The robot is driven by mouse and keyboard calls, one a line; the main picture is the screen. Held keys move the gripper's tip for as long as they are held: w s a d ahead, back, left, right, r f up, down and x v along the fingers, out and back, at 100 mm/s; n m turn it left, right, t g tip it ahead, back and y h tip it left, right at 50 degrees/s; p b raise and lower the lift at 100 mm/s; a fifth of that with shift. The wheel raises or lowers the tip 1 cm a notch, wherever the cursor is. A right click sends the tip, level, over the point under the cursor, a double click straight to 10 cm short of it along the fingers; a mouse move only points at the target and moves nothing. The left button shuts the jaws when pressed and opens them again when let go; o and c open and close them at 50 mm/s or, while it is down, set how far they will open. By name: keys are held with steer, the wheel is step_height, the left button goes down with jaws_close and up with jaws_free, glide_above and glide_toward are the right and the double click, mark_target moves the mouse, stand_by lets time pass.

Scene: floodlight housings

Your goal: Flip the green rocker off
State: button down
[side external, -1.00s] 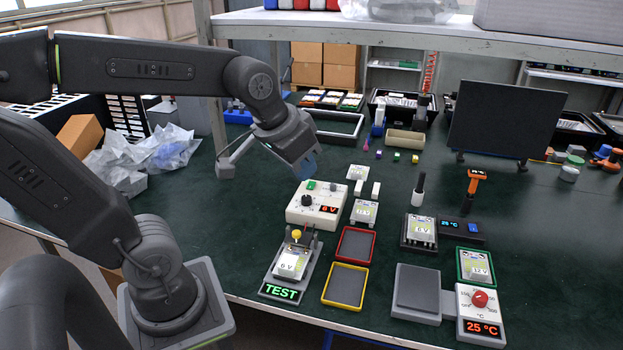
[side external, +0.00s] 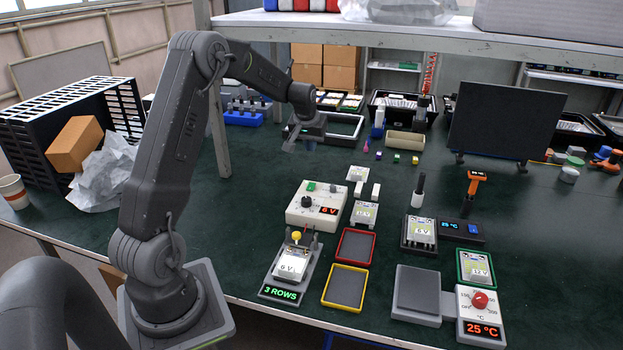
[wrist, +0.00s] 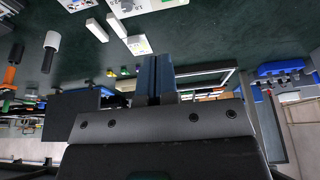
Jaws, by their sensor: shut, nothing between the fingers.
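The green rocker (side external: 311,186) is on the top face of a white power box (side external: 303,217), beside a black knob (side external: 306,201) and a red display reading 6 V (side external: 328,211). Its tilt is too small to tell. My gripper (side external: 291,147) is beyond the box in the side view, raised and clear of it, touching nothing visible. In the wrist view my gripper's blue-grey fingers (wrist: 155,76) are together and empty. The rocker cannot be made out in the wrist view.
A test stand (side external: 290,267) with a yellow knob and a sign reading 3 ROWS is in front of the box. Red (side external: 343,258) and yellow (side external: 326,299) trays lie beside it. A dark panel (side external: 505,115) stands at the back right. The table left of the box is clear.

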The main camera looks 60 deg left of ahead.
mark_target(312, 184)
steer(key=shift+a+f, duration=0.75)
steer(key=shift+a, duration=0.2)
steer(key=x, duration=0.9)
steer(key=s+x, duration=0.1)
steer(key=x, duration=0.3)
steer(key=shift+w+d+f, duration=0.15)
steer(key=shift+d+f, duration=0.1)
steer(key=shift+f, duration=0.35)
